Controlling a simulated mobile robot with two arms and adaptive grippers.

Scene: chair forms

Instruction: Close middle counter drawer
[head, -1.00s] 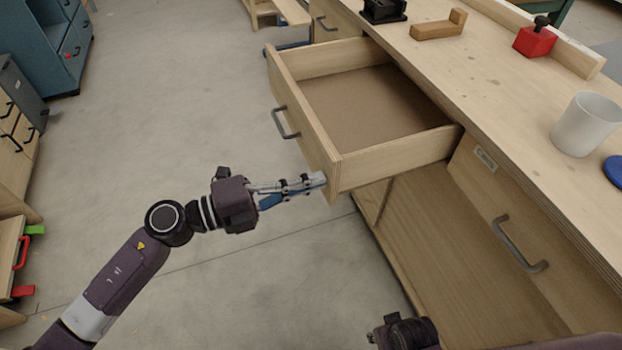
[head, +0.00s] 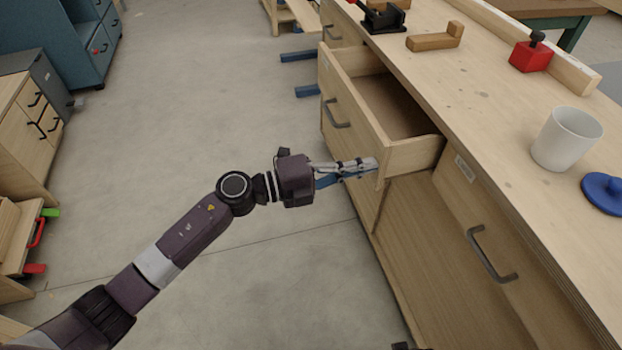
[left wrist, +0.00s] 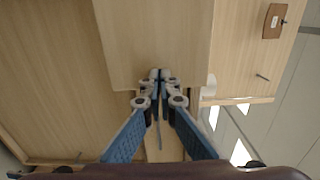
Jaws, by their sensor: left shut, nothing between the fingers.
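The middle counter drawer (head: 354,115) is a light wood drawer with a dark grey bar handle (head: 336,113). It stands partly open from the counter, and some of its brown inner floor shows. My left gripper (head: 372,165) is shut and empty, with its fingertips at the near end of the drawer front; contact looks likely. In the left wrist view the shut fingers (left wrist: 160,75) point at a pale wood panel edge. My right gripper is not clearly in view; only a small dark piece shows at the bottom edge.
The countertop (head: 480,100) holds a white cup (head: 567,138), a blue lid-like disc (head: 605,192), a red block (head: 532,54) and a wooden piece (head: 435,37). A closed drawer with a handle (head: 490,254) is nearer. Open floor (head: 200,120) lies left.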

